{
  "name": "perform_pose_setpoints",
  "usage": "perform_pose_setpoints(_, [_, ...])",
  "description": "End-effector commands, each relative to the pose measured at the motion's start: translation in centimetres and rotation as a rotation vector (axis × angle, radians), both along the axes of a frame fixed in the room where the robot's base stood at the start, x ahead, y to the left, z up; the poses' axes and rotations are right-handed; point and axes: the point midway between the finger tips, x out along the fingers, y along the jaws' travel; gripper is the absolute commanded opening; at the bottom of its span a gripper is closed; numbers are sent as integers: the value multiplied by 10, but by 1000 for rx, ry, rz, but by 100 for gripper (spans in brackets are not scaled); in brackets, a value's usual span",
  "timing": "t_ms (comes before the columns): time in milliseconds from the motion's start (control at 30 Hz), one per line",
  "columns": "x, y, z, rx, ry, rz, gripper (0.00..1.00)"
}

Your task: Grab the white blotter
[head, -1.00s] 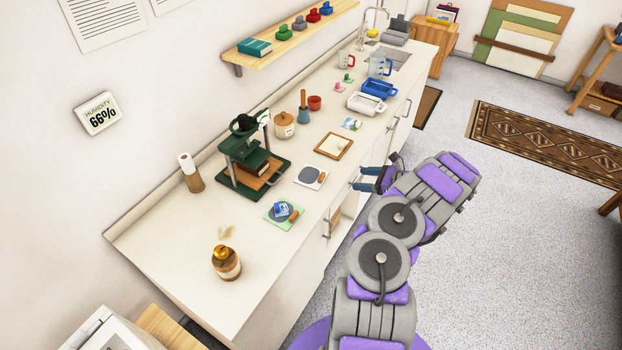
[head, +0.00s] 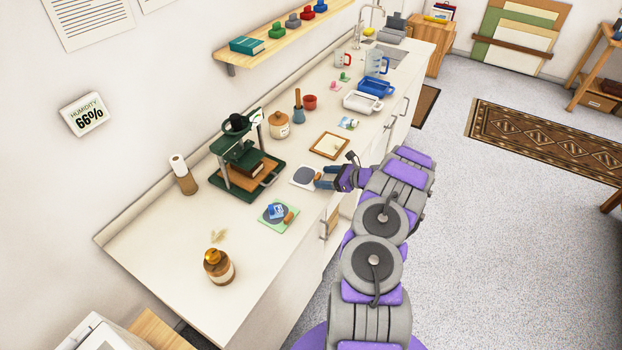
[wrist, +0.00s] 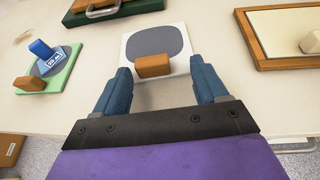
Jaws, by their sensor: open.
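The white blotter (head: 304,185) looks like a flat white square with a grey rounded patch and a wooden block-shaped grip on its near edge. It lies on the counter, and in the wrist view the white blotter (wrist: 133,45) is straight ahead. My gripper (head: 323,178) is open at the blotter's near side and partly covers it in the head view. In the wrist view my gripper's blue fingers (wrist: 161,75) are spread either side of the wooden grip (wrist: 154,66), with nothing held between them.
A green square (wrist: 67,62) with a blue item and wooden grip lies to the left. A wooden-framed tray (wrist: 252,40) lies to the right. A dark green press (head: 238,160) stands behind.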

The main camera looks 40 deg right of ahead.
Motion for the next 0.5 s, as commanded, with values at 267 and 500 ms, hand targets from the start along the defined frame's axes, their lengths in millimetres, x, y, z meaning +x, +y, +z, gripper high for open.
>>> perform_pose_setpoints(267, [6,6,0,-6,-1,0,72])
perform_pose_setpoints(500, [5,2,-3,2,0,-1,54])
